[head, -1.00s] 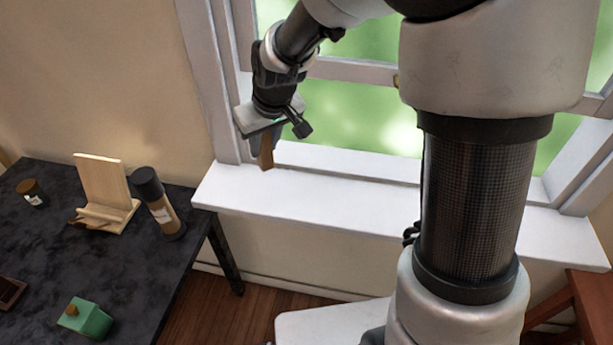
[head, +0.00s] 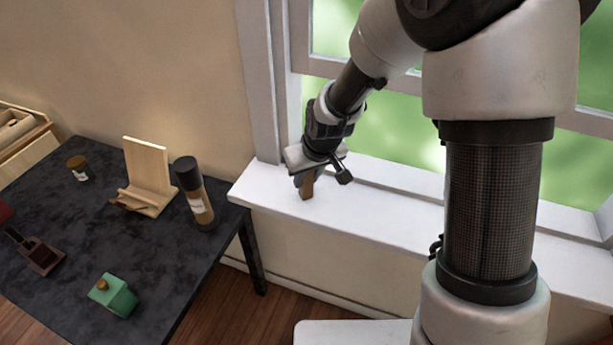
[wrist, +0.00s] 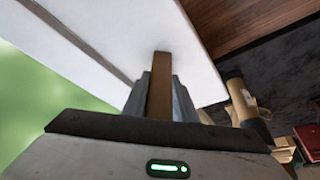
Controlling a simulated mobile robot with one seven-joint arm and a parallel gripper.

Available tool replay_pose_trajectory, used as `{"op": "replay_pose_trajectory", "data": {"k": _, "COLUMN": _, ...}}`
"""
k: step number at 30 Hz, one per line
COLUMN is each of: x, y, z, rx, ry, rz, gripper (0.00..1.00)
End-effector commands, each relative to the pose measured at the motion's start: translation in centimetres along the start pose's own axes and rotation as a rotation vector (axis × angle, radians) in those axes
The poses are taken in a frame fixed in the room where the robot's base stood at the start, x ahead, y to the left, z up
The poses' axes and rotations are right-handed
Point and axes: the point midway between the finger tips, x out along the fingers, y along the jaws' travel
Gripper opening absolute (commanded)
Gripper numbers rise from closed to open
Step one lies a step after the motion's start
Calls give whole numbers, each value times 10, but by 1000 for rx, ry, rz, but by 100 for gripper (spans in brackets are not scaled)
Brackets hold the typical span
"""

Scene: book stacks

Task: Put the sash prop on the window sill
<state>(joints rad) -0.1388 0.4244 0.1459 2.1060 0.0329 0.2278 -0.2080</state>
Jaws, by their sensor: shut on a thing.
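The sash prop is a brown wooden piece (head: 307,188), held upright in my gripper (head: 303,180). In the wrist view the prop (wrist: 160,85) stands between the two grey fingers, and the gripper (wrist: 160,100) is shut on it. The white window sill (head: 380,217) runs under the window, and the prop's lower end is over its left part. In the wrist view the sill (wrist: 150,30) lies behind the prop. I cannot tell whether the prop's lower end touches the sill.
A black table (head: 75,235) stands left of the sill. On it are a dark-capped bottle (head: 197,200), a wooden stand (head: 148,175), a green box (head: 115,296) and a small jar (head: 77,168). The sill right of my gripper is clear.

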Motion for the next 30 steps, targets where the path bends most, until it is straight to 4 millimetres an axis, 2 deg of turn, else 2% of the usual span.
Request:
{"op": "replay_pose_trajectory", "data": {"k": 2, "x": 4, "y": 0, "z": 2, "rx": 0, "ry": 0, "rz": 0, "gripper": 1}}
{"op": "replay_pose_trajectory", "data": {"k": 3, "x": 3, "y": 0, "z": 1, "rx": 0, "ry": 0, "rz": 0, "gripper": 28}}
{"op": "replay_pose_trajectory", "data": {"k": 6, "x": 3, "y": 0, "z": 1, "rx": 0, "ry": 0, "rz": 0, "gripper": 44}}
{"op": "replay_pose_trajectory", "data": {"k": 14, "x": 2, "y": 0, "z": 1, "rx": 0, "ry": 0, "rz": 0, "gripper": 44}}
{"op": "replay_pose_trajectory", "data": {"k": 19, "x": -9, "y": 0, "z": -1, "rx": 1, "ry": 2, "rz": 1, "gripper": 44}}
{"op": "replay_pose_trajectory", "data": {"k": 30, "x": -86, "y": 1, "z": -2, "rx": 1, "ry": 4, "rz": 2, "gripper": 44}}
